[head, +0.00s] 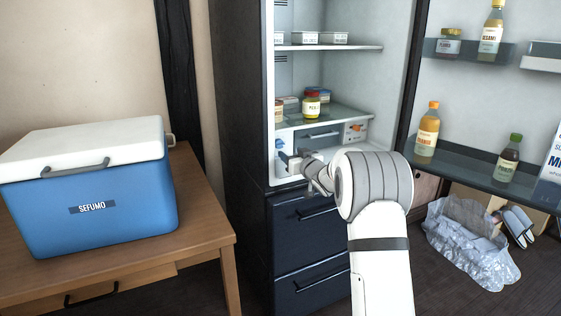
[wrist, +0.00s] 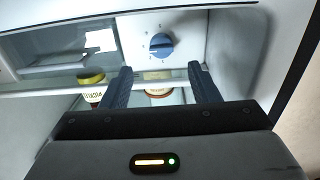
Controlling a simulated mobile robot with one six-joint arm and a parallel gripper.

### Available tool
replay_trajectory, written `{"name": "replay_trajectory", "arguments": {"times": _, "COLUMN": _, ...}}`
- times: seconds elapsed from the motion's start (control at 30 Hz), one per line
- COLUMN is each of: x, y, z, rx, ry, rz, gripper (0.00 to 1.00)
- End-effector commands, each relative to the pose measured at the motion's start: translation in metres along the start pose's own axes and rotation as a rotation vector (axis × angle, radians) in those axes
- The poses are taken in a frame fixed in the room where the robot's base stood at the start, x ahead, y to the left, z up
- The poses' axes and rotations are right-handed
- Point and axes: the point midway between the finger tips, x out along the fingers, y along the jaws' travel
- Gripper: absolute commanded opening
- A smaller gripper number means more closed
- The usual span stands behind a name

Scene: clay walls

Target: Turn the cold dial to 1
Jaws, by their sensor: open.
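A blue dial (wrist: 161,45) sits on a white panel with small marks around it in the wrist view. Its grip bar lies roughly level across the picture; I cannot read the marks. In the head view a small blue patch that looks like this dial (head: 279,143) shows at the left end of the fridge's control panel. My gripper (wrist: 163,72) is open and empty, its two dark blue fingers apart. The dial appears between and beyond the fingertips, with no contact visible. In the head view my gripper (head: 290,160) is at the panel's left end.
An orange dial (head: 355,127) is on the panel's right end. Jars (head: 311,103) stand on the glass shelf above. The open fridge door (head: 465,165) holds bottles at right. A blue cooler (head: 95,205) stands on a wooden table at left.

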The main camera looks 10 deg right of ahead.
Motion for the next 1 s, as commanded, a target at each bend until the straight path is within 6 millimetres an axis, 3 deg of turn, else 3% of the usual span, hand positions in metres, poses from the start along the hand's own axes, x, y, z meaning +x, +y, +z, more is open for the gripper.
{"name": "replay_trajectory", "arguments": {"times": 0.6, "x": 0.071, "y": -0.002, "z": 0.003, "rx": 0.000, "ry": 0.014, "rz": -0.015, "gripper": 0.55}}
{"name": "replay_trajectory", "arguments": {"times": 1.0, "x": 0.081, "y": -0.003, "z": 0.002, "rx": 0.000, "ry": 0.013, "rz": -0.015, "gripper": 0.55}}
